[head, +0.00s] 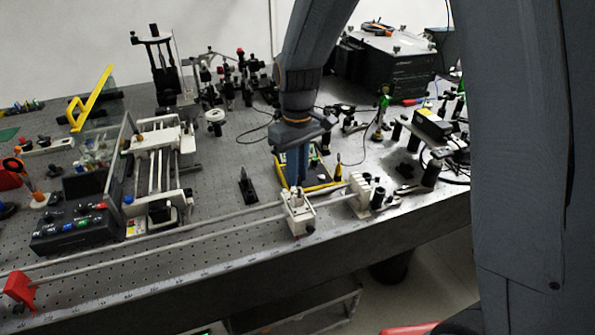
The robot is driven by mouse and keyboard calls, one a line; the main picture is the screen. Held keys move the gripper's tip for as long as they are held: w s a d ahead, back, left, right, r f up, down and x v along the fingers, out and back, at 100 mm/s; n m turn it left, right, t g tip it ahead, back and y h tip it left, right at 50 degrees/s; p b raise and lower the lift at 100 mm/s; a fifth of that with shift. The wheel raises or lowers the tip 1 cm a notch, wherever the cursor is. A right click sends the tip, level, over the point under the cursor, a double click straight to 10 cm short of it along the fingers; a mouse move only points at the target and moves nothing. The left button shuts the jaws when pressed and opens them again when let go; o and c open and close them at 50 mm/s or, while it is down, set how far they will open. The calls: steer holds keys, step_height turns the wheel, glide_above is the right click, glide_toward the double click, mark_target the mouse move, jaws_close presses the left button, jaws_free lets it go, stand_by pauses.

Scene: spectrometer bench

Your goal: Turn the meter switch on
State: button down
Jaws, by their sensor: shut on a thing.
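A yellow-edged device (318,186), which looks like the meter, lies on the perforated bench right of the picture's middle. My gripper (296,180) points down onto it, with its blue-grey fingers close together and shut. The fingers cover much of the device's face. The switch itself is hidden behind the fingers, and its position cannot be seen. The fingertips are at the device's face, where the switch appears to be between them.
A white block (297,213) on long rails stands just in front of my gripper. A black button box (75,232) is at left.

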steer(key=shift+m, duration=0.3)
steer(key=c, duration=1.7)
jaws_free()
steer(key=shift+r+b, duration=0.8)
steer(key=shift+r, duration=3.1)
